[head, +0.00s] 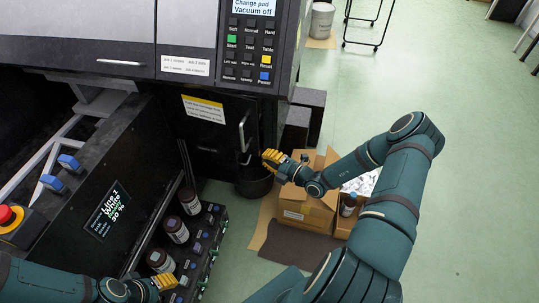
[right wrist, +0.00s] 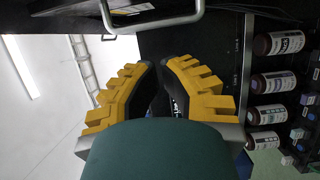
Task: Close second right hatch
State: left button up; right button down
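A dark hatch (head: 212,137) with a yellow-and-white label and a metal bar handle (head: 243,131) is on the machine's front. I cannot tell whether it is fully closed. A bar handle (right wrist: 150,27) also shows at the top of the right wrist view. My right gripper (head: 270,157), with yellow fingers, is just right of and below the handle in the head view, apart from it. In the right wrist view its fingertips (right wrist: 160,62) have a narrow gap with nothing held. My left gripper (head: 166,282) is low in the head view, by the ink bottles; its fingers are unclear.
Several ink bottles (head: 175,229) stand in a rack beside a display panel (head: 107,211). A black bin (head: 254,184) is below my right gripper. Cardboard boxes (head: 305,207) stand on the floor behind my right arm. The green floor on the right is mostly clear.

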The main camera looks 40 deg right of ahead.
jog(key=w+b, duration=0.2)
jog(key=w, duration=0.6)
jog(key=shift+w+f, duration=0.1)
jog(key=shift+w, duration=0.25)
jog(key=shift+w+d, duration=0.3)
jog(key=shift+d, duration=0.15)
jog(key=shift+d, duration=0.1)
